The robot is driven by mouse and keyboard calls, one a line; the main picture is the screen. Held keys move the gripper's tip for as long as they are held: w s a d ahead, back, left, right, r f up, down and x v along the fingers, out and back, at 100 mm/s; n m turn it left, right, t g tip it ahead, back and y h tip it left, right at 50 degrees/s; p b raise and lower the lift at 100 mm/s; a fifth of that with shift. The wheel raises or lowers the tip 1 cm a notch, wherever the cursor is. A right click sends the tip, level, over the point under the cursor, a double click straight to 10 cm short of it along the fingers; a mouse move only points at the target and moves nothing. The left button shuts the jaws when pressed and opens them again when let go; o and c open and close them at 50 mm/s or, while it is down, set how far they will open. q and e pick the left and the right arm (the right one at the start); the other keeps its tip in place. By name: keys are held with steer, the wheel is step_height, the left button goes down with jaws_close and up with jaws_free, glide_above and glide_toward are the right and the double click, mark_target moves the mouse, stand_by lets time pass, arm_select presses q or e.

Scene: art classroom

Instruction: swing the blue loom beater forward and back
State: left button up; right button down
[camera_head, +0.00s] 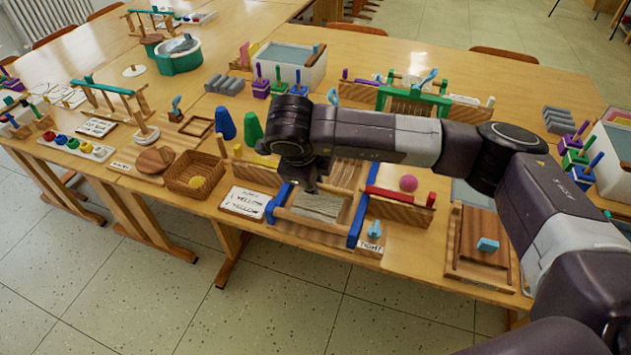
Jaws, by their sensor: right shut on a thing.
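The blue loom (357,225) stands near the front edge of the table, with blue side pieces, wooden bars and pale threads between them. My right arm comes in from the right, and its gripper (305,187) points down at the loom's upper left part. This gripper is shut on the loom beater, but the arm and gripper hide the beater's top and most of the grasp. My left gripper is not in view.
A green loom (413,101) stands behind my arm.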

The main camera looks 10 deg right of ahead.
steer(key=c, duration=2)
jaws_free()
steer(key=shift+s+a+f, duration=0.65)
steer(key=shift+s+f, duration=0.2)
steer(key=shift+s, duration=0.05)
steer(key=shift+o, duration=0.2)
steer(key=shift+r, duration=0.1)
steer(key=shift+r, duration=0.3)
steer(key=v, duration=1.1)
steer(key=shift+w+d+r, duration=0.15)
steer(key=shift+w+r, duration=0.05)
steer(key=shift+r, duration=0.25)
